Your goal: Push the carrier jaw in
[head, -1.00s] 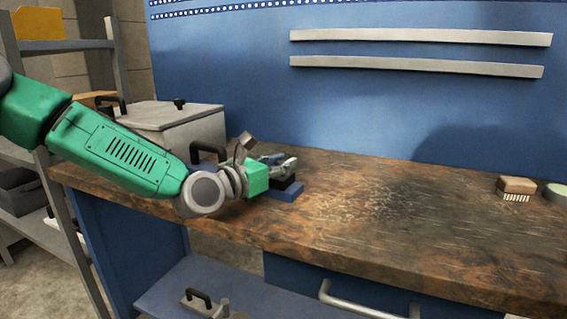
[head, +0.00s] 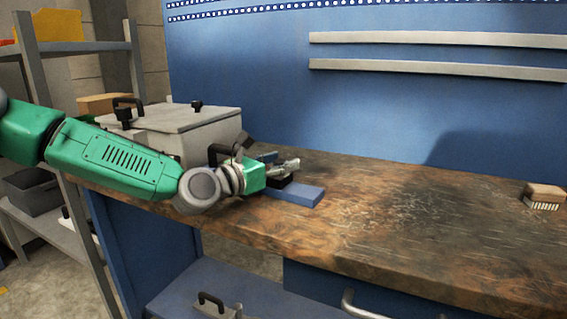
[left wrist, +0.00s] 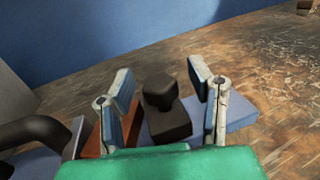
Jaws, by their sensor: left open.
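A dark block with a raised knob (left wrist: 164,105) stands between my left gripper's fingers in the left wrist view. It looks like the carrier jaw, though I cannot be sure. It sits on a flat blue base (head: 301,196) on the bench; the base also shows in the left wrist view (left wrist: 240,112). A red-brown piece (left wrist: 95,135) lies left of the block, partly hidden by a finger. My left gripper (head: 286,166) is open above the base, with its fingers (left wrist: 162,88) on either side of the block and visible gaps. My right gripper is not in view.
A grey lidded box (head: 180,125) with black handles stands behind my left arm. A wooden brush (head: 544,192) lies at the right of the worn bench top (head: 400,215). The bench between base and brush is clear. A blue wall panel (head: 270,70) stands behind.

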